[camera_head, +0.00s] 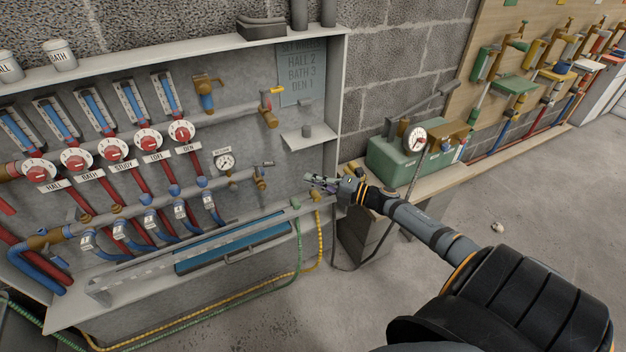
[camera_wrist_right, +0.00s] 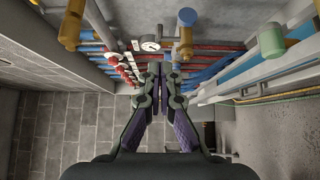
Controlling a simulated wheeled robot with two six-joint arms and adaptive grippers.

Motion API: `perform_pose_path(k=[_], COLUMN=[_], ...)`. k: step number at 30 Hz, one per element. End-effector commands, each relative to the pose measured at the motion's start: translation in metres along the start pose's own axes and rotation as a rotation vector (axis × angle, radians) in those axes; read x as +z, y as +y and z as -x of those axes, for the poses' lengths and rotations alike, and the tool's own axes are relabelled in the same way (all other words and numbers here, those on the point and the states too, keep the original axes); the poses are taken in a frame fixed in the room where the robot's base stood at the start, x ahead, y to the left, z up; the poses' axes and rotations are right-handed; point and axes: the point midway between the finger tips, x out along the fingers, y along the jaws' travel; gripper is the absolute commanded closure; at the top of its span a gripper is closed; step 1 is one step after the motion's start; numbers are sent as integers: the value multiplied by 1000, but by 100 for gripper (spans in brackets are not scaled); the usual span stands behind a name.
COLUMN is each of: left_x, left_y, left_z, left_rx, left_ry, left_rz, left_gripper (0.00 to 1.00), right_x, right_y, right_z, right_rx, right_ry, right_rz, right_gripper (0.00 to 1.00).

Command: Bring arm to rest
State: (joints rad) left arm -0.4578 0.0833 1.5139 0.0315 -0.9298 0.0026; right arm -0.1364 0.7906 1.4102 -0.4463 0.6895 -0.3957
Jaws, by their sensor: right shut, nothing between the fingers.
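My right arm reaches in from the lower right of the head view. Its gripper (camera_head: 322,183) is in front of the right end of the manifold cabinet (camera_head: 338,90), below a small grey shelf (camera_head: 308,140). In the right wrist view the gripper's fingers (camera_wrist_right: 160,72) come together at the tips, shut and empty. The fingertips appear close to the pipework in the picture; I cannot tell whether they touch anything. My left gripper is in neither view.
The cabinet holds red dials (camera_head: 117,149), a pressure gauge (camera_head: 224,161) and brass valves (camera_head: 259,178). A green test box with a gauge (camera_head: 398,160) stands on a bench at right. Yellow and green hoses (camera_head: 318,235) hang below. Open floor (camera_head: 530,190) lies at right.

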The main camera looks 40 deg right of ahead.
Motion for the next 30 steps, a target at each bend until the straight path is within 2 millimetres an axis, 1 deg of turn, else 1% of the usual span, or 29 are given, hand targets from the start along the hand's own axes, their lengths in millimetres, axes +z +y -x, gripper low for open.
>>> perform_pose_path(k=[11, 13, 14, 16, 17, 18, 20, 21, 23, 24, 26, 27, 29, 30], left_x=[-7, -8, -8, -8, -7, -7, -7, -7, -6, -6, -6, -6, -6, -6], left_y=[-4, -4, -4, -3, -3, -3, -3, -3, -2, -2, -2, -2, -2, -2], left_z=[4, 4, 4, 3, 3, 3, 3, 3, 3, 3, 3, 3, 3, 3], left_rx=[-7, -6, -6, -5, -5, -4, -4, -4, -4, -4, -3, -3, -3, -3], left_ry=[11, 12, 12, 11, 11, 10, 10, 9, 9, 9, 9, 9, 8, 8], left_rz=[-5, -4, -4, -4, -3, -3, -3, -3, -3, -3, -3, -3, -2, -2], left_gripper=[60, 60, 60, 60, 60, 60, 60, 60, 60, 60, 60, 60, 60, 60], right_x=[0, 1, 2, 7, 9, 10, 5, -4, -24, -40, -68, -88, -116, -135], right_y=[0, -6, -12, -39, -56, -86, -136, -168, -212, -238, -271, -289, -311, -323], right_z=[0, 0, 0, 2, 5, 13, 30, 44, 66, 81, 102, 115, 131, 142], right_rx=[0, -3, -7, -26, -40, -69, -125, -167, -236, -283, -354, -400, -464, -506], right_ry=[-1, -26, -55, -174, -247, -361, -542, -654, -806, -897, -1017, -1086, -1176, -1230], right_rz=[-1, -26, -54, -172, -246, -363, -553, -672, -831, -928, -1056, -1128, -1224, -1279], right_gripper=[100, 100, 100, 100, 100, 100, 100, 100, 100, 100, 100, 100, 100, 100])
